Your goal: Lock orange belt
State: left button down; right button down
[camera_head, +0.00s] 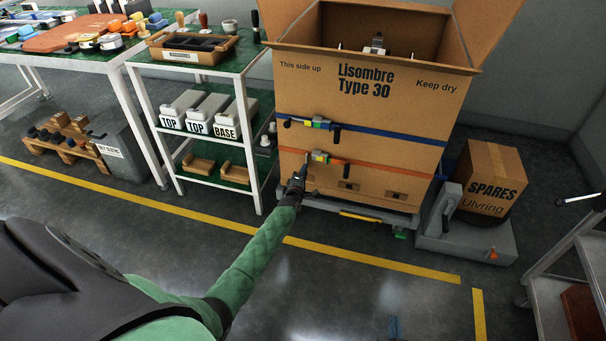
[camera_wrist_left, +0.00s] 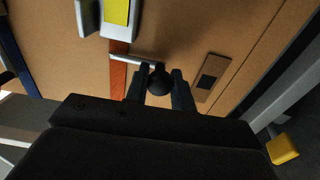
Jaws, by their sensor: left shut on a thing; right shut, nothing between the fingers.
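The orange belt (camera_head: 385,170) runs across the lower part of the large cardboard box (camera_head: 375,105). Its buckle (camera_head: 321,157) has a yellow part and sits near the box's left side. In the left wrist view, the orange belt (camera_wrist_left: 117,78) passes below the buckle (camera_wrist_left: 118,12). A silver lever (camera_wrist_left: 124,59) ends in a round black knob (camera_wrist_left: 160,80). My left gripper (camera_head: 301,172) is at the box front, just below and left of the buckle. Its fingers (camera_wrist_left: 160,88) are shut on the black knob. My right gripper is not in view.
A blue belt (camera_head: 390,135) with its own buckle (camera_head: 309,123) crosses the box higher up. A shelf rack (camera_head: 250,140) stands close on the left. A SPARES carton (camera_head: 488,178) stands on the right.

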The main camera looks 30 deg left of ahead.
jog(key=shift+r, duration=0.1)
pick_arm(q)
jog(key=c, duration=1.2)
grip_release()
jog(key=shift+o, duration=0.2)
jog(key=p+v, duration=0.1)
jog(key=v, duration=0.6)
jog(key=shift+s, duration=0.4)
pick_arm(e)
jog(key=s+f+g, duration=0.4)
jog(key=s+f, duration=0.2)
jog(key=f, duration=0.4)
jog(key=shift+d+f+h, duration=0.3)
jog(key=shift+f+h, duration=0.1)
pick_arm(q)
jog(key=shift+d, duration=0.1)
